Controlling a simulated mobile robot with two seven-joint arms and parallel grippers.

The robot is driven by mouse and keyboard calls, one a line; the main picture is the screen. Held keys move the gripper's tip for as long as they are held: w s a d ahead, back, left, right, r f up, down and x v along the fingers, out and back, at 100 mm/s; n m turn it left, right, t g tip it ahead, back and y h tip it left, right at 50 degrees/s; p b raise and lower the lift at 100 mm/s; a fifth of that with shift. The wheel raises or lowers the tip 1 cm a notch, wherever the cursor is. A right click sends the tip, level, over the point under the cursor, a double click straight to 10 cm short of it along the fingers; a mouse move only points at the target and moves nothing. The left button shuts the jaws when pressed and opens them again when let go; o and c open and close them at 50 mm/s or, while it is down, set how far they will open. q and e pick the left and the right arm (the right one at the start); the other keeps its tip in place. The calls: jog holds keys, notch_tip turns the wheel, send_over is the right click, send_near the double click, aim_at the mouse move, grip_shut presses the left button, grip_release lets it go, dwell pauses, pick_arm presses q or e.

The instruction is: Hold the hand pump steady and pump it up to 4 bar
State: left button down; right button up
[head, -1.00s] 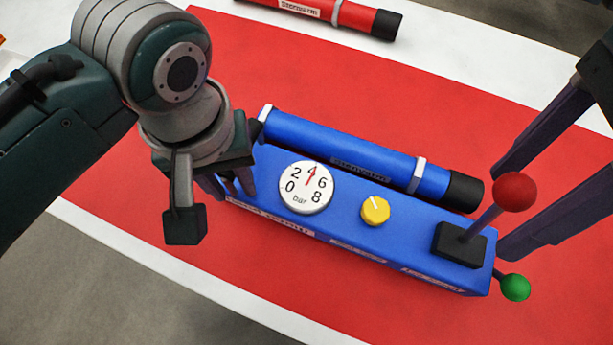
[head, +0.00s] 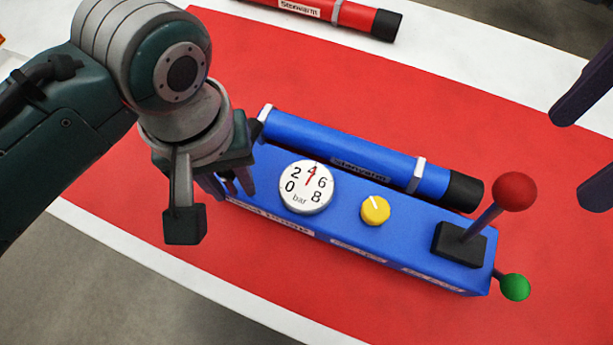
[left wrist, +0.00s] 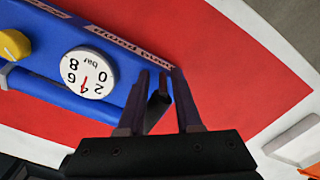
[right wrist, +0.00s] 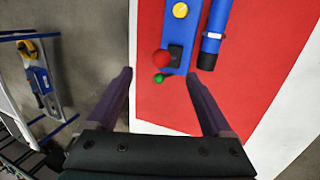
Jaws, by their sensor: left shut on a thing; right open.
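The blue hand pump (head: 345,229) lies on the red mat, its black end cap at the right. Its white round gauge (head: 305,187) has a red needle pointing at about 4 bar; the left wrist view also shows the gauge (left wrist: 89,73). A lever with a red ball (head: 515,192) rises from a black block and leans right. My left gripper (head: 232,184) is shut on the pump's left end, its fingers also visible in the left wrist view (left wrist: 158,90).
A yellow knob (head: 375,210) sits on the pump's top, and a green ball (head: 515,287) sticks out at its right end. A red tube (head: 350,14) lies at the back. The red mat (head: 420,120) behind the pump is clear.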

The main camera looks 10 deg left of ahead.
pick_arm(q)
jog(key=c, duration=0.5)
grip_release()
jog(key=shift+r, duration=0.1)
jog(key=r, duration=0.7)
jog(key=w+r, duration=0.1)
jog(key=r, duration=0.3)
jog(key=shift+d+r, duration=0.1)
jog(key=shift+d, duration=0.05)
jog(key=shift+s+r, duration=0.2)
jog(key=shift+r, duration=0.05)
jog(key=shift+s+r, duration=0.1)
jog(key=shift+s, duration=0.15)
